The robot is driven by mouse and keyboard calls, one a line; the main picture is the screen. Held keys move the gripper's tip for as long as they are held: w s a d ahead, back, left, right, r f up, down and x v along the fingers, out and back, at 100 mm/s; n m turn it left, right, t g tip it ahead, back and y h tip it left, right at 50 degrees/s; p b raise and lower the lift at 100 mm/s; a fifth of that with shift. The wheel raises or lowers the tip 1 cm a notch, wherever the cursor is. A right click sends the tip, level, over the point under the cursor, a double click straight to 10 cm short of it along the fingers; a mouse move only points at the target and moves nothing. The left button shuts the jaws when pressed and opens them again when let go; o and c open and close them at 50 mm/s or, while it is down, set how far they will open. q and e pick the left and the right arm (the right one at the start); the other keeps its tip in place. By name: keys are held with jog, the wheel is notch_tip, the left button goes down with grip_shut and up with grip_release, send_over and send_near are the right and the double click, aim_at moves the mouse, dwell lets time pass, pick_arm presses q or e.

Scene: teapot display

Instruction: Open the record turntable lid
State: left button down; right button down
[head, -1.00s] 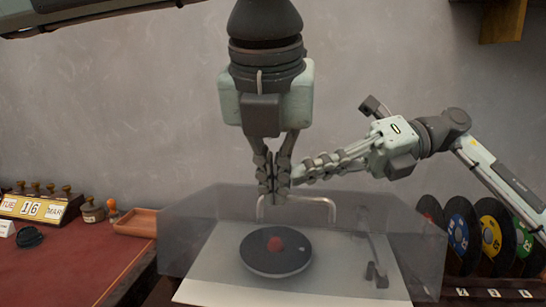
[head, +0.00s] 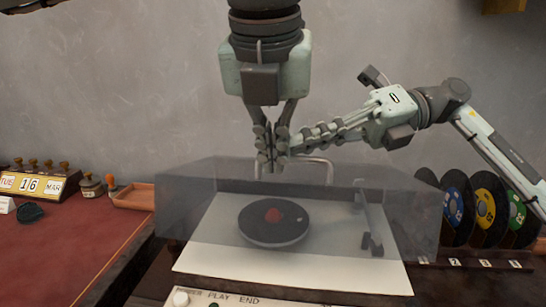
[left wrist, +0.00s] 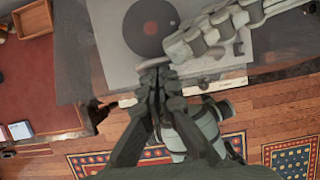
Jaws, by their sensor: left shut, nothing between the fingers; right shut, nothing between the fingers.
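The turntable (head: 208,262) has a see-through grey lid (head: 190,200) with a pale metal handle (head: 320,161). The handle sits high in the head view, well above the front panel, so the lid appears raised at that edge; its exact angle is hard to tell. My left gripper (head: 270,168) points down with its fingers shut at the handle's left part. It also shows in the left wrist view (left wrist: 157,75). My right gripper (head: 296,146) reaches in from the right, shut, its tips beside or behind the left fingers. Whether either touches the handle is unclear.
A black record (head: 274,232) with a red centre lies on the turntable, left of the tonearm (head: 369,225). Several coloured records (head: 486,210) stand at the right. A red desk (head: 60,250) with a wooden tray (head: 133,196) and a calendar (head: 33,184) is at left.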

pick_arm(q)
jog(key=shift+w+r, duration=0.1)
jog(key=shift+r, duration=0.05)
pick_arm(e)
jog(key=c, duration=1.9)
grip_release()
jog(key=shift+f, duration=0.1)
